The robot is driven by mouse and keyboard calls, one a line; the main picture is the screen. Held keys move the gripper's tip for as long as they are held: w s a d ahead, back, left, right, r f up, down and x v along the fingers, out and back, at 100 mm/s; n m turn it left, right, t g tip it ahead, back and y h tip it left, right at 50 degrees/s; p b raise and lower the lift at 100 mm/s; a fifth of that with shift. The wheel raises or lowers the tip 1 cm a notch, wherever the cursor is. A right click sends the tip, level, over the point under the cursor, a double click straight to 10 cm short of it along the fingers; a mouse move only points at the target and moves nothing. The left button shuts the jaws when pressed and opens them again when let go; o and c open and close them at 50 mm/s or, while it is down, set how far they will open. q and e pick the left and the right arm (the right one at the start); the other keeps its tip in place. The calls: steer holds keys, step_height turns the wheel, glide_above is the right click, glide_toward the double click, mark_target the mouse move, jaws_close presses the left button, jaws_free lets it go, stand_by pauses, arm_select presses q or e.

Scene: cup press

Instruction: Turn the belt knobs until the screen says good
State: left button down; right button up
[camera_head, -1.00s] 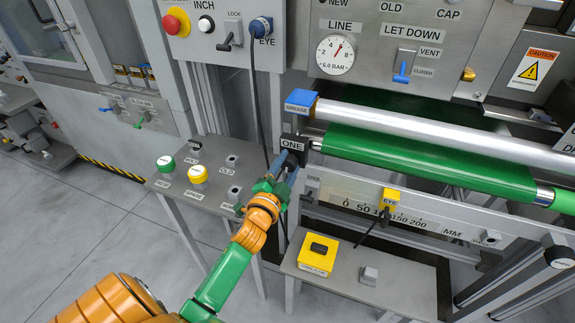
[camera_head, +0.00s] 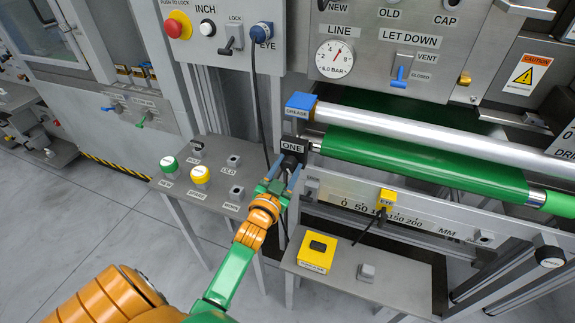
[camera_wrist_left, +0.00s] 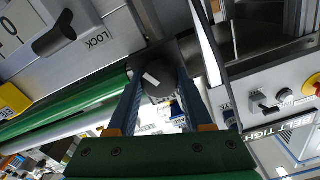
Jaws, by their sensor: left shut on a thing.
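A black block labelled ONE (camera_head: 293,144) sits at the left end of the green roller in the head view. A dark round knob with a white mark (camera_wrist_left: 157,82) is on its underside in the left wrist view. My left gripper (camera_head: 284,172) is just below the block, its blue fingers on either side of the knob and shut on it. Another dark knob with a white face (camera_head: 550,257) is at the right end of the lower frame. No screen with a readable message shows. My right gripper is not in view.
A green roller (camera_head: 425,166) and a silver roller (camera_head: 420,132) run to the right. A cable hangs behind my gripper.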

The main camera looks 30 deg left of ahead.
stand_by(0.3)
arm_select(q)
steer(key=shift+c, duration=1.5)
jaws_free()
steer(key=v, duration=0.7)
